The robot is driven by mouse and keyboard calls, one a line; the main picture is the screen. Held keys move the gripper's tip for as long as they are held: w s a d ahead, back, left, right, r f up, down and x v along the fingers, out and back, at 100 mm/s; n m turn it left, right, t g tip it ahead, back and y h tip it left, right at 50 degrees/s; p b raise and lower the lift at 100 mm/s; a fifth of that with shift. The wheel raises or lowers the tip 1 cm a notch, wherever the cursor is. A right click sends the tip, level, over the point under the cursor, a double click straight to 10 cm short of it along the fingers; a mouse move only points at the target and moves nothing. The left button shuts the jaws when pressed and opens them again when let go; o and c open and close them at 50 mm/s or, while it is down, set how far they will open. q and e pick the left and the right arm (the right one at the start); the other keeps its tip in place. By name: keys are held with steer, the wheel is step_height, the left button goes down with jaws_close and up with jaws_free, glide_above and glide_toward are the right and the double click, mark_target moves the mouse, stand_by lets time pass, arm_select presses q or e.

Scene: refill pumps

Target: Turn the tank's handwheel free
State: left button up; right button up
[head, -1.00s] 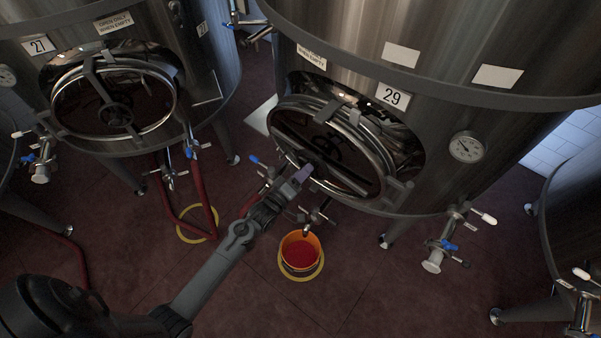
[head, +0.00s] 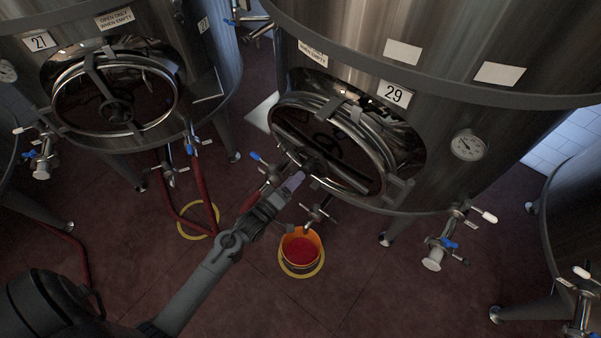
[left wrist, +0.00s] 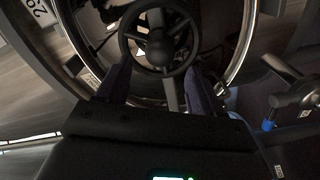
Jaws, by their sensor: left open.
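The tank (head: 440,125) labelled 29 stands right of centre in the head view. Its oval hatch door (head: 350,170) has a bright metal rim and a dark bar across it. The handwheel (head: 315,165) is small and dark there, at the lower left of the door. In the left wrist view the dark handwheel (left wrist: 158,48), with ring, spokes and round hub, is at the top centre. My left gripper (head: 294,181) is open in front of the wheel, slightly apart from it. Its two fingers (left wrist: 158,82) point toward the wheel's lower side, with nothing between them. My right gripper is not in view.
An orange bucket (head: 300,251) with red contents stands on the floor below the hatch. A blue-handled valve (head: 258,159) is left of the hatch; another valve (head: 318,213) is below it. Tank 27 (head: 150,35) stands left, with red hoses (head: 172,200). The front floor is open.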

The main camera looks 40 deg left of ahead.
arm_select(q)
steer(key=s, duration=0.5)
steer(key=shift+s, duration=0.3)
